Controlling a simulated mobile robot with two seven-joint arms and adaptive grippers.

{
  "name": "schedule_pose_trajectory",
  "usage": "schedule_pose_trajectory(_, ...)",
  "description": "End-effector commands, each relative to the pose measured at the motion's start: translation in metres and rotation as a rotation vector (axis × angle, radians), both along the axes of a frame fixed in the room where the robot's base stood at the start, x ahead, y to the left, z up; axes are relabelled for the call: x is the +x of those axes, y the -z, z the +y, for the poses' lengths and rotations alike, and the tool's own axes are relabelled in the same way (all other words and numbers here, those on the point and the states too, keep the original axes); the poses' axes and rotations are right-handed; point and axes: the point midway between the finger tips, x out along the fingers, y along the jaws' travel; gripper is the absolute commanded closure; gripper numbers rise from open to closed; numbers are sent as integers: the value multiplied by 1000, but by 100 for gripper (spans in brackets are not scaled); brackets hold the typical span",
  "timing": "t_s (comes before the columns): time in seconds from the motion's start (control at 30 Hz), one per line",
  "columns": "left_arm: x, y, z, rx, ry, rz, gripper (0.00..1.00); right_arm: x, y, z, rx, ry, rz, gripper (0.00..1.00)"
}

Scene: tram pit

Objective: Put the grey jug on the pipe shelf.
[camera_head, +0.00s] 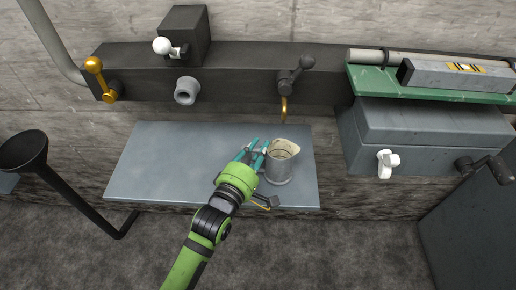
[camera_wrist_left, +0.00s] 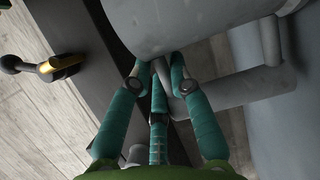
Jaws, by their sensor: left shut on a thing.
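The grey jug (camera_head: 281,163) is upright at the right part of a blue-grey shelf top (camera_head: 165,165) in the head view. My left gripper (camera_head: 254,149) is at its left side, with teal fingers shut on it. In the left wrist view the jug's grey body (camera_wrist_left: 190,22) fills the top, and the fingertips (camera_wrist_left: 166,72) close on its handle. Whether the jug's base touches the top cannot be told. A green shelf (camera_head: 362,83) with a pale pipe (camera_head: 366,56) on it is at the upper right. My right gripper is not in view.
A yellow hook (camera_head: 284,108) hangs from the dark beam (camera_head: 235,88) just behind the jug. A spirit level (camera_head: 455,75) lies on the green shelf above a grey box (camera_head: 430,130). A black funnel (camera_head: 24,151) stands at the left. The shelf top left of my gripper is clear.

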Motion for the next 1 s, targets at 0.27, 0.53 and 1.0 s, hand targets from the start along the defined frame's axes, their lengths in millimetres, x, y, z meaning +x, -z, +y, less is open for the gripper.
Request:
schedule_pose_trajectory(0.27, 0, 4, 0, -1, 0, -2, 100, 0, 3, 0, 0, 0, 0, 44)
schedule_pose_trajectory(0.53, 0, 10, 0, -1, 0, -2, 100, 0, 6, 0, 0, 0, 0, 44)
schedule_pose_trajectory(1.0, 0, 12, 0, 1, 0, 2, 52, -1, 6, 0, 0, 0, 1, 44)
